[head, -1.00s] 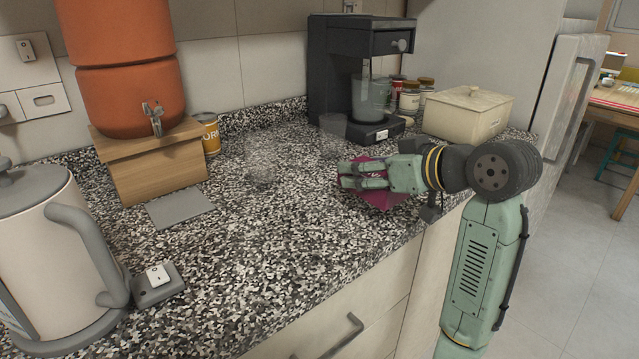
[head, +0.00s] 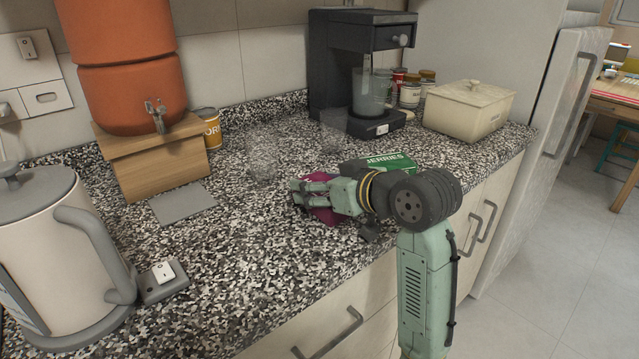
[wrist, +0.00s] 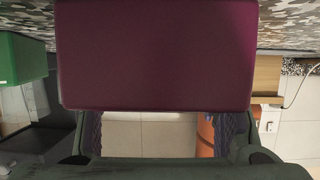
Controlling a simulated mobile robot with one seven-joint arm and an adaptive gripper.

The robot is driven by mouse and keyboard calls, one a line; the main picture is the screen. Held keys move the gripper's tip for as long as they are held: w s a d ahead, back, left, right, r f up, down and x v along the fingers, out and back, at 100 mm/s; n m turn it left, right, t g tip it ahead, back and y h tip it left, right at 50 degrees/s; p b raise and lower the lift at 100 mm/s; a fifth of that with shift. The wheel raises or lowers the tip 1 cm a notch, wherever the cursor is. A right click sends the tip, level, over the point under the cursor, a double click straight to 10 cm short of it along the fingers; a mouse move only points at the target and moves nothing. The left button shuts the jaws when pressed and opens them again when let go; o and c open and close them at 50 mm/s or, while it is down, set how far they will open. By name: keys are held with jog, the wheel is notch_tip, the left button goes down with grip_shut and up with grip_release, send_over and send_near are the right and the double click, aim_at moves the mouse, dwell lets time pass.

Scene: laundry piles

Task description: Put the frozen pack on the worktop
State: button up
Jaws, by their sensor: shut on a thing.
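A maroon pack, which I take to be the frozen pack (head: 322,214), is in my gripper (head: 300,192). My gripper is shut on it, and the fingers hide much of it in the head view. The maroon pack (wrist: 155,55) fills the upper middle of the wrist view, its broad plain face toward the camera. It is at the front part of the speckled worktop (head: 230,255). I cannot tell whether it touches the surface.
A green box with partly hidden lettering (head: 380,163) lies just behind my gripper. A coffee machine (head: 345,60) and a cream lidded box (head: 470,110) stand farther back. Faint clear glasses (head: 265,160) stand left of my gripper.

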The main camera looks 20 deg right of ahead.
jog(key=o, duration=1.4)
jog(key=b+v, duration=0.1)
jog(key=v, duration=1.1)
jog(key=shift+r+b, duration=0.15)
jog(key=shift+b, duration=0.25)
